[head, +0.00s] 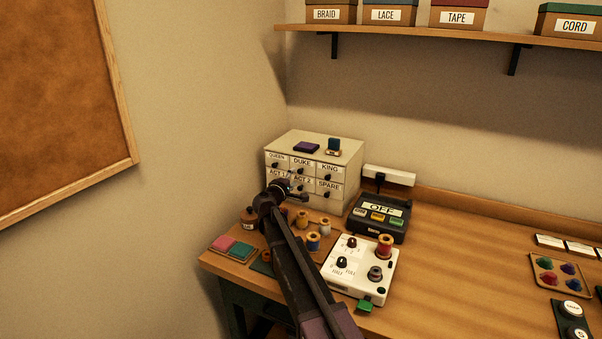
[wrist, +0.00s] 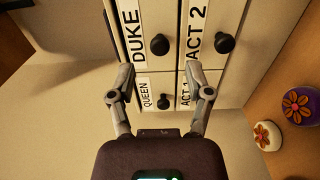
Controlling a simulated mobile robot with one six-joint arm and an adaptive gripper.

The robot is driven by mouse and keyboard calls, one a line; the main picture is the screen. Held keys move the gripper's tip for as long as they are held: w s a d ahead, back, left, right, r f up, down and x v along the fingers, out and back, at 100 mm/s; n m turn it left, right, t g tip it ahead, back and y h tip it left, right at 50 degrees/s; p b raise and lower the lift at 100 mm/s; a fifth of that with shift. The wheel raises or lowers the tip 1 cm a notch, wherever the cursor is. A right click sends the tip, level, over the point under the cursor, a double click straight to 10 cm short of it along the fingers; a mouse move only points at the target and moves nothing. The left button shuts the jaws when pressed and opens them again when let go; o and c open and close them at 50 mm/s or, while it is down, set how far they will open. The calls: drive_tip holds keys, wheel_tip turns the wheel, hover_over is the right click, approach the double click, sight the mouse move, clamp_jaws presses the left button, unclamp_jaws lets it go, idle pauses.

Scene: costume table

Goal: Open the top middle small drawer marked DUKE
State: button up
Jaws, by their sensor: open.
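The cream drawer cabinet (head: 345,160) stands in the back corner of the table with two rows of small drawers. The DUKE drawer (head: 302,163) is the top middle one and looks shut. Its black round knob (wrist: 160,44) shows in the wrist view, where the cabinet appears turned sideways. My gripper (head: 290,188) is in front of the cabinet, low in the head view, partly covering the lower drawers. In the wrist view my gripper (wrist: 160,68) is open and empty. The DUKE knob lies just past the fingertips, and the QUEEN knob (wrist: 164,101) shows between the fingers.
The ACT 2 knob (wrist: 225,44) is to the right in the wrist view. Thread spools (head: 313,241), a white control box (head: 361,266) and a black OFF box (head: 378,217) stand near my arm. A purple item (head: 306,147) lies on the cabinet. The table's right middle is clear.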

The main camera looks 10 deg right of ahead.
sight(299, 172)
drive_tip(key=shift+x, duration=2.7)
clamp_jaws()
